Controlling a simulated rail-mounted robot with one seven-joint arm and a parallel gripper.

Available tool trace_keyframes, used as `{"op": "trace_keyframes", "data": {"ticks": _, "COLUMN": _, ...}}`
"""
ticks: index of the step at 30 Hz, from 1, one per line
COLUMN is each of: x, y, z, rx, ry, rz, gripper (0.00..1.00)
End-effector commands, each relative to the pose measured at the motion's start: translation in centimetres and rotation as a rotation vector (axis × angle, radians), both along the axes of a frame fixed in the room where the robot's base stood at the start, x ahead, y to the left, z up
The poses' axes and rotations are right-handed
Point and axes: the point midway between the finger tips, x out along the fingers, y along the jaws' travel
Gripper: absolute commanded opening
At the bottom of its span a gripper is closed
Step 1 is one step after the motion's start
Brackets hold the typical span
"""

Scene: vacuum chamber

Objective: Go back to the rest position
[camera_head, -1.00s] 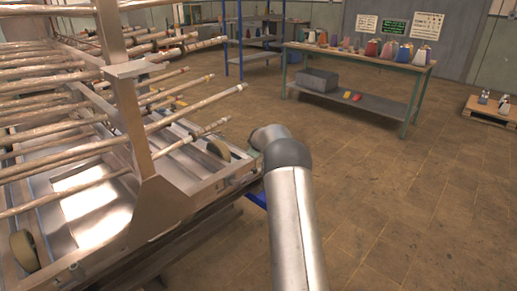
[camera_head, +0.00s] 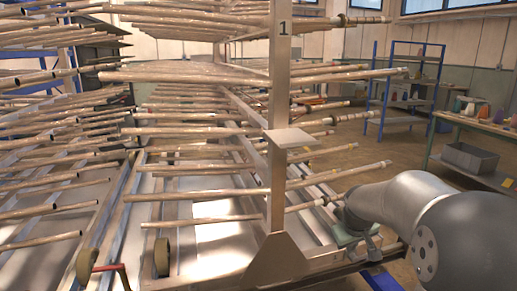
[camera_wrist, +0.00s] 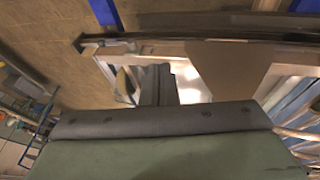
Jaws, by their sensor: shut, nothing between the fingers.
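My arm (camera_head: 420,215) reaches in from the lower right of the head view, bent beside the right end of the metal rack (camera_head: 278,130). Its far end is partly hidden behind the arm links. My gripper (camera_wrist: 156,88) shows beyond its green-grey body in the wrist view; its jaws are shut and empty. It is close to the rack's lower frame, but I cannot tell whether they touch. No object is in its hold.
The rack carries several layers of long rods (camera_head: 200,132) whose ends stick out towards the arm. A blue shelf (camera_head: 405,90) and a workbench (camera_head: 480,130) with a grey bin (camera_head: 469,158) stand at the right. Some floor is free between them and the rack.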

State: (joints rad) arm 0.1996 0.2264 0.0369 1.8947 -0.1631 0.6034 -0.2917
Motion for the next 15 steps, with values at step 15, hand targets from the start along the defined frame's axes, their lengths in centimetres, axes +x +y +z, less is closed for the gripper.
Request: {"op": "trace_keyframes", "data": {"ticks": 15, "x": -29.0, "y": 11.4, "z": 1.9, "rx": 0.204, "ry": 0.339, "rz": -0.189, "gripper": 0.0}}
